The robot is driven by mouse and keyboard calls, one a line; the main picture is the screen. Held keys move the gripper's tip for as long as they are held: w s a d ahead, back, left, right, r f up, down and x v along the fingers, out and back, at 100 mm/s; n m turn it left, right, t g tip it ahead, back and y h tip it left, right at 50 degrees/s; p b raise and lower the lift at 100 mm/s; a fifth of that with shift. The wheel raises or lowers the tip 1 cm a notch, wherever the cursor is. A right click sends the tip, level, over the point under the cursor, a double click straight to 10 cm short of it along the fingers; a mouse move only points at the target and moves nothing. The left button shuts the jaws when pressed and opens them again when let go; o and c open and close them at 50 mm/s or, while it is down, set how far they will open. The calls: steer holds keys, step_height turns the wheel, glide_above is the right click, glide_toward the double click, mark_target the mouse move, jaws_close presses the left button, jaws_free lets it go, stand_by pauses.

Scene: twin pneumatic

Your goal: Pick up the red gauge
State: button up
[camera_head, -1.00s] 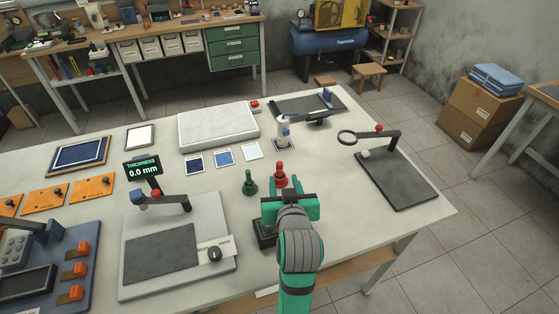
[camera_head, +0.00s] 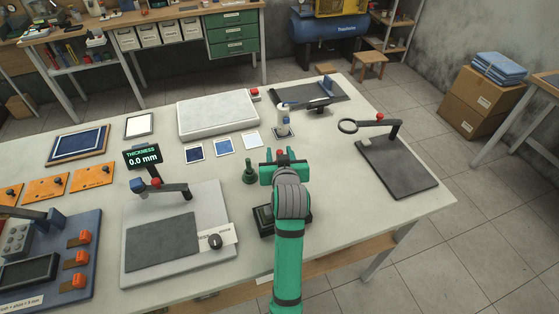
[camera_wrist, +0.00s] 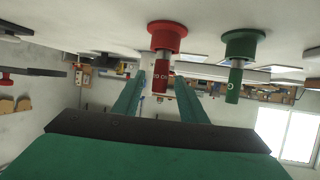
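The red gauge (camera_wrist: 165,50) has a round red base and a narrow red handle with a metal collar; the wrist view shows it upside down. In the head view only its red top (camera_head: 280,152) shows, the rest hidden by my gripper. My gripper (camera_head: 279,157) is open. In the wrist view its two green fingers (camera_wrist: 160,78) lie either side of the red handle, with gaps showing; I cannot tell how deep the handle is between them. A matching green gauge (camera_head: 249,172) stands close to the left; it shows at right in the wrist view (camera_wrist: 240,55).
A thickness tester (camera_head: 212,215) stands to the left on the white table (camera_head: 330,225). A black block (camera_head: 264,220) is under my arm. A white bottle-like item (camera_head: 283,122) stands behind the gauges, and a magnifier stand (camera_head: 400,175) is at right.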

steer(key=shift+w, duration=0.1)
steer(key=shift+c, duration=0.5)
jaws_close()
